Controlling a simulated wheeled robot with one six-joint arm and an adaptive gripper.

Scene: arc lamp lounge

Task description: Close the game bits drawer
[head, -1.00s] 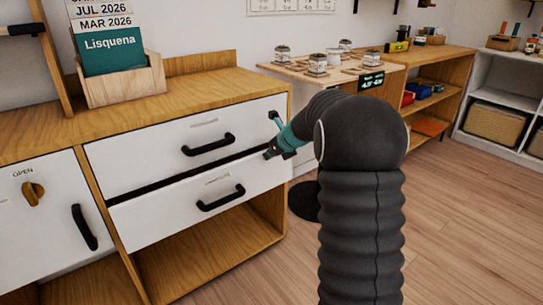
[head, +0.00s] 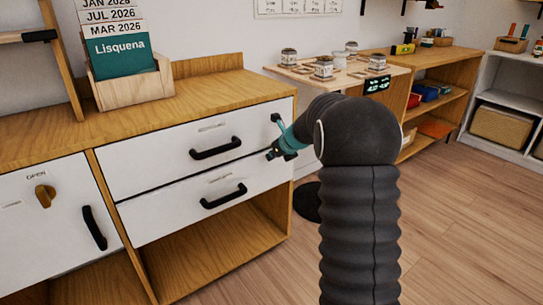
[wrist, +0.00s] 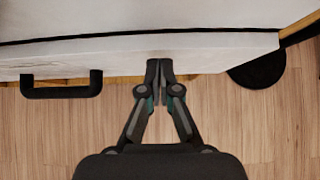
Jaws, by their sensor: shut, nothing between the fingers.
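A wooden cabinet has two white drawers, an upper one (head: 150,162) and a lower one (head: 160,214), each with a black bar handle. Their labels are too small to read, so I cannot tell by name which is the game bits drawer. The lower drawer stands slightly out, with a thin dark gap above it. In the wrist view, the lower drawer front (wrist: 215,58) and its handle (wrist: 62,88) show. My gripper (head: 271,155) is shut and empty, with its fingertips (wrist: 159,66) at the front's right part, seemingly touching it.
A box of cards (head: 125,84) stands on the cabinet top. A cabinet door (head: 62,222) with a knob is at left. A table with jars (head: 340,74) stands behind my arm. Wooden floor (head: 450,230) is clear at right. A black round base (wrist: 257,72) sits near the drawer.

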